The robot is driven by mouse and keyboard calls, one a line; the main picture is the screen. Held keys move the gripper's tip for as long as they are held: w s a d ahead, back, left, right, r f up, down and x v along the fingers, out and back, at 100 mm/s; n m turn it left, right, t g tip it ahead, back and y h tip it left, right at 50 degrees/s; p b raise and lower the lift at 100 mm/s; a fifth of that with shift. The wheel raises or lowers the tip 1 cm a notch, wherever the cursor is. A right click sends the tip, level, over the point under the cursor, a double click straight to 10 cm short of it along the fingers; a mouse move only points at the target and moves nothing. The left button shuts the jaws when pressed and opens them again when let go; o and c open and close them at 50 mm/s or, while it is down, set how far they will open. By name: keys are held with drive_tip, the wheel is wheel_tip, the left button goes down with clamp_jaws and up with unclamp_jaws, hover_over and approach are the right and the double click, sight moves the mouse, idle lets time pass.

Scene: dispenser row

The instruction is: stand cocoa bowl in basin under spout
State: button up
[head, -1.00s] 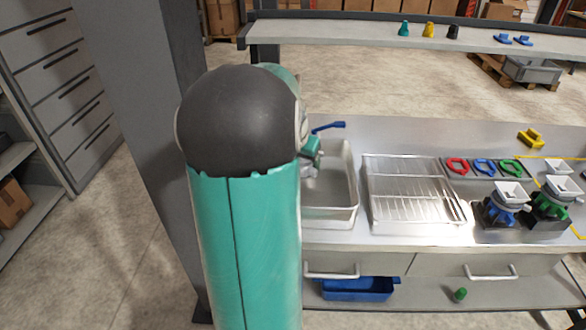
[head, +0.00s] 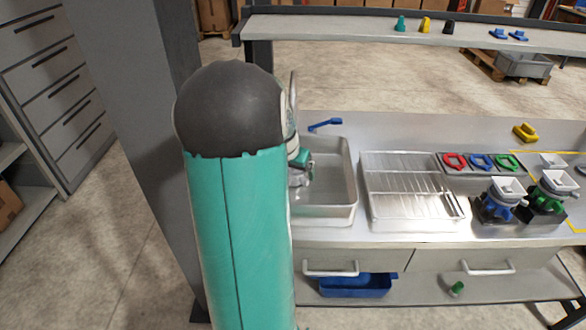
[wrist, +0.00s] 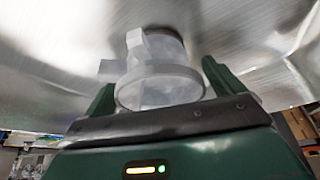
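The basin (head: 352,185) is a steel sink at the left end of the counter; my arm hides its left part. A blue lever (head: 325,125) stands behind it. The spout cannot be made out clearly. My gripper (head: 303,160) is over the basin's left side, partly hidden by my arm. In the wrist view a pale, translucent round bowl (wrist: 160,88) with a side tab sits between the two green fingers of my gripper (wrist: 160,85). The fingers appear to press on both its sides. Whether the bowl touches the basin floor cannot be told.
A wire drying rack (head: 415,190) stands right of the basin. Farther right are red, blue and green rings in a tray (head: 482,162) and two dispensers (head: 500,203). A shelf (head: 350,27) runs behind. A blue bin (head: 355,286) is below the counter.

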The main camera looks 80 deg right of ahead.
drive_tip(key=shift+r, duration=0.4)
drive_tip(key=v, duration=1.1)
drive_tip(key=shift+r, duration=0.3)
drive_tip(key=shift+w+a, duration=0.1)
drive_tip(key=w+a+r+n+t+y, duration=0.15)
drive_tip(key=w+a+n, duration=0.35)
drive_tip(key=w+a, duration=0.55)
drive_tip(key=w+a+r+n+t, duration=0.35)
drive_tip(key=w+a, duration=0.45)
drive_tip(key=a, duration=0.5)
drive_tip(key=s+a+n+t+y, duration=0.1)
drive_tip(key=a+n, duration=1)
drive_tip(key=a, duration=1.5)
drive_tip(key=shift+s+f+y, duration=0.45)
drive_tip(key=shift+s+y, duration=0.3)
drive_tip(key=shift+y, duration=0.3)
drive_tip(key=shift+n, duration=0.25)
